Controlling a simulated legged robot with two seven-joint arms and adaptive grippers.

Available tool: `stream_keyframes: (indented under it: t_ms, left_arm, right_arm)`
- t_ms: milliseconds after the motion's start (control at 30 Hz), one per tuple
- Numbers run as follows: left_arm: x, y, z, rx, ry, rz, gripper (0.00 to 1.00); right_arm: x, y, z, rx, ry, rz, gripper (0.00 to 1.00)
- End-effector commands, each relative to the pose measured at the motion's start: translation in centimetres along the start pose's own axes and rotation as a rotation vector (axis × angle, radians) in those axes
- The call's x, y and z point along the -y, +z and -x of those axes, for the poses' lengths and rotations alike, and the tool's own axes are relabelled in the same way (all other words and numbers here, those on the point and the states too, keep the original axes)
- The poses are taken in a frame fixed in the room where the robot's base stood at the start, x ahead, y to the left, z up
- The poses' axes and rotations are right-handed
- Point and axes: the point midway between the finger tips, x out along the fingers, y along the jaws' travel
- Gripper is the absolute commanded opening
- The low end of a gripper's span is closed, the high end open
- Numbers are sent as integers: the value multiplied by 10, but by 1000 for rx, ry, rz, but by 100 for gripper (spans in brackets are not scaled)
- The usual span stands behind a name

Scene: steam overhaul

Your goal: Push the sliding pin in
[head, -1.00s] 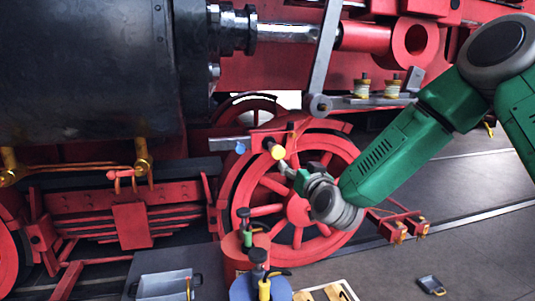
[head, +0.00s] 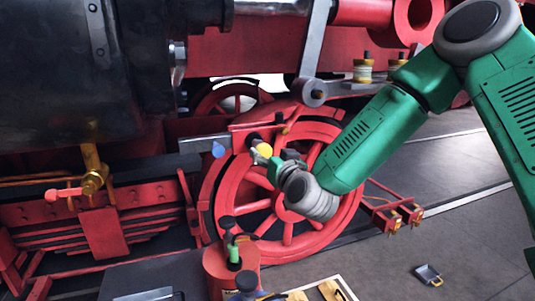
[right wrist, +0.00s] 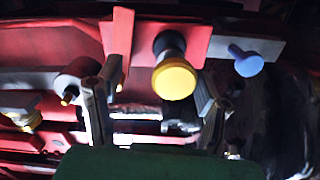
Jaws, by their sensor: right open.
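A pin with a round yellow head (head: 263,150) on a dark shaft sticks out of a red bracket above the spoked wheel. A blue-headed pin (head: 219,150) sits to its left on a grey bar. My right gripper (head: 274,164) is just below and right of the yellow head, partly blurred into the wheel. In the right wrist view, the gripper (right wrist: 155,100) is open, with its fingers on either side and below the yellow head (right wrist: 175,79). The blue head (right wrist: 247,63) is to the right. I cannot tell whether anything touches. My left gripper is not in view.
The red spoked wheel (head: 248,205) is behind the gripper. A grey link (head: 314,60) hangs above right. A red can (head: 228,270) with a dark-topped green-necked fitting stands below. A small grey tray (head: 428,274) lies on the open floor at right.

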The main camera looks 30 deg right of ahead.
Motion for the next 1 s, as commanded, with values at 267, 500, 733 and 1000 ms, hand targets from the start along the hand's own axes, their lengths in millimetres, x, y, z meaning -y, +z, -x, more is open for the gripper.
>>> stream_keyframes:
  t_ms: [267,500,733,1000]
  left_arm:
    - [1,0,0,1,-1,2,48]
    - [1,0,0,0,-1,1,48]
    - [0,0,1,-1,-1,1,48]
    - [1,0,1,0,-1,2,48]
  right_arm:
    - [6,-1,1,-2,3,7,16]
    - [2,0,-7,0,-4,1,0]
    - [2,1,-46,-1,2,6,0]
    - [0,0,-60,-2,2,1,0]
